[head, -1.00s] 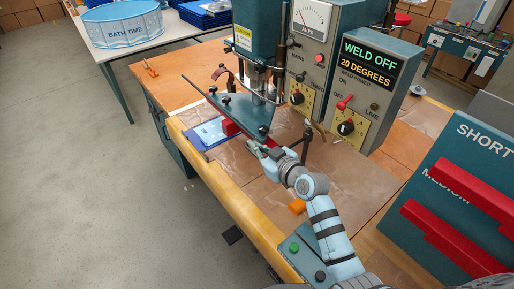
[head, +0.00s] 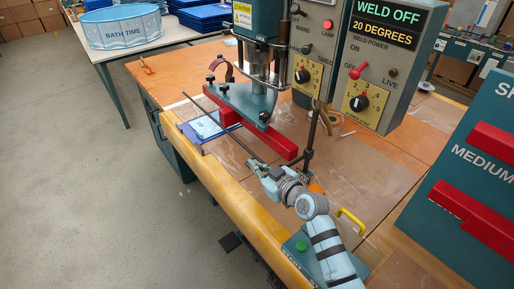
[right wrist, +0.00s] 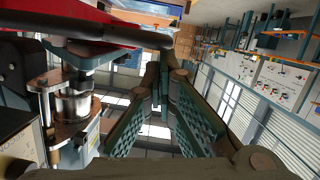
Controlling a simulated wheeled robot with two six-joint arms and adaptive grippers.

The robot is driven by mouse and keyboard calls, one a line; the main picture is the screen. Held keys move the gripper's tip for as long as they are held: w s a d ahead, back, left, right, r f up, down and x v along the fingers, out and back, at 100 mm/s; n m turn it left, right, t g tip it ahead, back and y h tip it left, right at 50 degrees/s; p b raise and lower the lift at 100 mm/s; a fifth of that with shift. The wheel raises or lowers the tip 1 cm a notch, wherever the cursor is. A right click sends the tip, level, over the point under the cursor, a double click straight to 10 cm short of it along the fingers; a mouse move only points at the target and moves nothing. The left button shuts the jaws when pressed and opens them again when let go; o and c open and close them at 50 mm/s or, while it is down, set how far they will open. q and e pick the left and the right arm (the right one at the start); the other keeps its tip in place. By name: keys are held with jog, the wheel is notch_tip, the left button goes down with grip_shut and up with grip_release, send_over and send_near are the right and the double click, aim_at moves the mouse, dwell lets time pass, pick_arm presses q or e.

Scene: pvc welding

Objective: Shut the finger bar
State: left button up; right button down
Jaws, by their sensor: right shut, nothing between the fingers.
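The finger bar (head: 228,134) is a long thin dark rod in front of the welding press in the head view. It slants from upper left down to the right, in front of the red bar (head: 270,141) under the press's teal plate (head: 230,104). My right gripper (head: 259,168) is shut and empty at the rod's near right end; I cannot tell whether it touches the rod. In the right wrist view, its fingers (right wrist: 152,100) come together with nothing between them. A red part (right wrist: 60,22) crosses the top left of that view. My left gripper is not in view.
A black upright post (head: 309,140) stands close behind my right gripper. A control box with a green button (head: 301,246) and a yellow handle (head: 352,222) are near my right arm. The control cabinet (head: 375,60) reads WELD OFF.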

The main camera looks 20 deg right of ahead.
notch_tip(320, 180, down, 6)
jog(key=b, duration=0.4)
jog(key=shift+f, duration=0.15)
pick_arm(q)
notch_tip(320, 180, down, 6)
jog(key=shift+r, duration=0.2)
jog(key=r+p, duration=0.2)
jog(key=p, duration=0.1)
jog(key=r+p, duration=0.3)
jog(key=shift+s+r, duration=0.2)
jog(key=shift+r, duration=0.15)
pick_arm(e)
jog(key=s+d+r, duration=0.2)
jog(key=s+r, duration=0.4)
jog(key=s, duration=0.3)
jog(key=shift+s+d+r, duration=0.2)
jog(key=shift+s+r, duration=0.05)
jog(key=shift+r, duration=0.05)
